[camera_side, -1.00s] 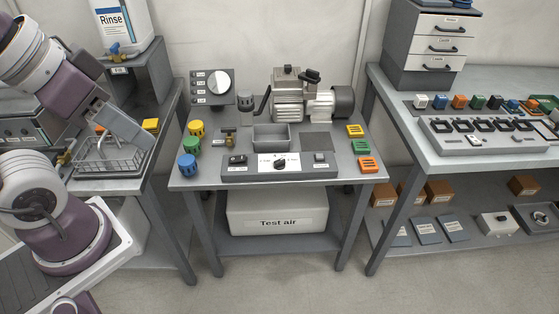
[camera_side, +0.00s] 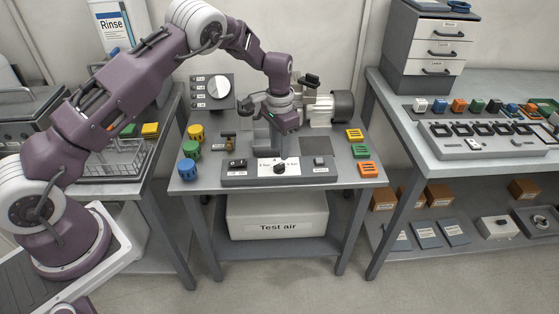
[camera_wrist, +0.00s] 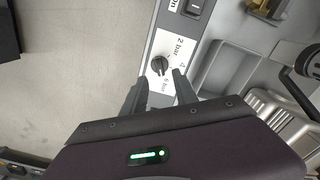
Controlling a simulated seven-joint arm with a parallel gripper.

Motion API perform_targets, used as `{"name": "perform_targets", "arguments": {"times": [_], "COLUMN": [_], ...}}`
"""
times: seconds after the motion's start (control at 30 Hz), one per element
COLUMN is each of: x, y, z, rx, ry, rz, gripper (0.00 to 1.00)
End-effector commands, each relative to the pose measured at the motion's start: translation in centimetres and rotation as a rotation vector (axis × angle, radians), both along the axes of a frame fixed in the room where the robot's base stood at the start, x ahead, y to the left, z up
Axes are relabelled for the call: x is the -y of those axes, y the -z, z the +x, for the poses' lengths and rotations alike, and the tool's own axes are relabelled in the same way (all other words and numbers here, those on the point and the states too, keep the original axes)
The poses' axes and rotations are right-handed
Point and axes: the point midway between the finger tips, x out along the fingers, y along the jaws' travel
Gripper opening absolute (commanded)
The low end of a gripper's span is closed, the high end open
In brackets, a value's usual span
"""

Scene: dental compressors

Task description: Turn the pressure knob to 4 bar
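The black pressure knob (camera_side: 280,168) sits on a white scale plate on the grey front panel (camera_side: 235,177). In the side view my gripper (camera_side: 272,146) is above and behind the knob.
A switch (camera_side: 237,163) is left of the knob and another (camera_side: 319,161) right. The compressor (camera_side: 338,107) stands behind. Colored round caps (camera_side: 190,148) line the table's left, and slotted blocks (camera_side: 362,150) its right. A round gauge (camera_side: 219,90) stands at the back left.

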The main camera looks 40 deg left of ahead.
Motion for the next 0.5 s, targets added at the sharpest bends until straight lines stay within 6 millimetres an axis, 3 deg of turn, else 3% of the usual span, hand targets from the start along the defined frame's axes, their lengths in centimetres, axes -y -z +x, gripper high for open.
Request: {"name": "perform_targets", "arguments": {"times": [0.23,0.5], "x": [0.0,0.0], "y": [4.6,5.7], "z": [-0.1,-0.1], "rx": [-0.003,0.000], "ry": [-0.002,-0.002], "rz": [0.000,0.000], "gripper": [0.35,0.35]}}
